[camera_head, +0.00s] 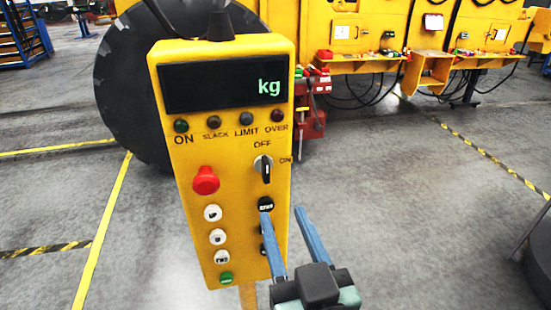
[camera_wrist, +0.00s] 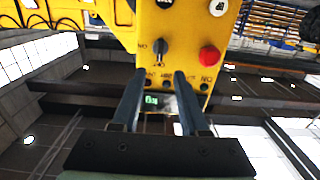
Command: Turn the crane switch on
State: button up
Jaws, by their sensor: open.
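The crane switch (camera_head: 265,170) is a black rotary handle on a pale round base, at the right of the yellow control box (camera_head: 233,255). Its handle stands roughly upright, in line with the OFF label above it; the ON label is to its right. In the wrist view the switch (camera_wrist: 159,47) appears upside down, just beyond the gap between my fingertips. My gripper (camera_head: 283,212) is open and empty, its two blue fingers apart. In the head view its fingertips appear below the switch, and the left finger partly hides the lower right buttons. Contact with the box cannot be told.
The box also carries a red mushroom button (camera_head: 206,180), white buttons (camera_head: 213,213), a green button (camera_head: 226,278) and a dark display (camera_head: 225,84) reading "kg". A big dark disc (camera_head: 125,95) and yellow machinery (camera_head: 355,35) stand behind.

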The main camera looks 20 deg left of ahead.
aim_at(267, 173)
jog(key=p+x, duration=0.3)
jog(key=x, duration=0.6)
jog(key=shift+w+a+r, duration=0.15)
jog(key=shift+w+a, duration=0.1)
jog(key=shift+p+x, duration=0.35)
jog(key=shift+x, duration=0.45)
grip_shut()
